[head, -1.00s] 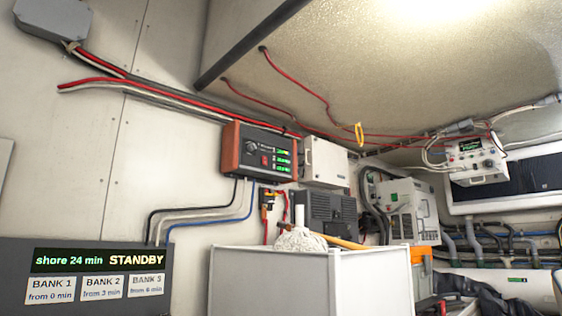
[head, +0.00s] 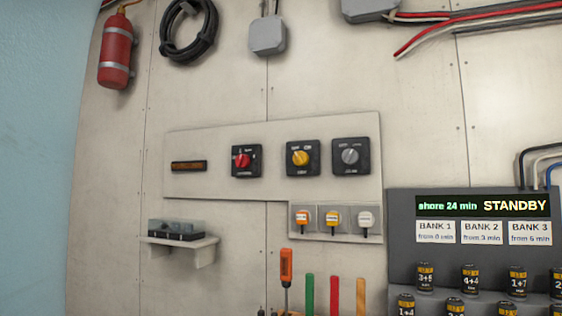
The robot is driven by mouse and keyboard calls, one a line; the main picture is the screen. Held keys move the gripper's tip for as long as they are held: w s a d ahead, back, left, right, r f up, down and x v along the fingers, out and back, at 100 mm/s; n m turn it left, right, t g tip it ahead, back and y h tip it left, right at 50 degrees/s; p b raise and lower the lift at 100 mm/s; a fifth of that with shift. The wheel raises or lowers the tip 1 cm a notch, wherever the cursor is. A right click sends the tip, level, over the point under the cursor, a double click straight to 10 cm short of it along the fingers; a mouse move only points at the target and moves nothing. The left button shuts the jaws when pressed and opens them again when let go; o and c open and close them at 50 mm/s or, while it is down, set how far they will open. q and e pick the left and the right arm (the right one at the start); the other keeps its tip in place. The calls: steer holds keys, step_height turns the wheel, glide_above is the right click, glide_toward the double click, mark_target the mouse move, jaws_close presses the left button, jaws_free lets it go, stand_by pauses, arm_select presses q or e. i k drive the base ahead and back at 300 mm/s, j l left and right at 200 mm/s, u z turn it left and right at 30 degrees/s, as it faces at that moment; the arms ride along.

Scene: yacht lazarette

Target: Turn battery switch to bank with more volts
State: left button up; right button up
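In the head view, three rotary switches sit on a pale wall panel (head: 220,185). One has a red knob (head: 242,160), one a yellow knob (head: 300,158) and one a grey knob (head: 350,156). Their labels are too small to read, so I cannot tell which is the battery switch. A small dark display (head: 189,166) with faint orange marks is left of the red knob; no value is legible. A grey display board (head: 400,240) at the right reads "shore 24 min STANDBY" over labels BANK 1, BANK 2 and BANK 3. Neither gripper is in view.
Below the panel hang orange, yellow and white plugs (head: 333,219). A small shelf (head: 180,247) juts from the wall at left. A screwdriver (head: 286,275) and coloured tool handles stand at the bottom. A fire extinguisher (head: 117,48) and coiled hose (head: 188,28) are upper left.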

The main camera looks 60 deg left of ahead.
mark_target(242, 160)
steer(key=j+u, duration=0.25)
steer(key=u, duration=0.15)
steer(key=k+j+u, duration=0.1)
steer(key=j+u, duration=0.15)
steer(key=u, duration=0.15)
steer(key=j+u, duration=0.25)
steer(key=u, duration=0.15)
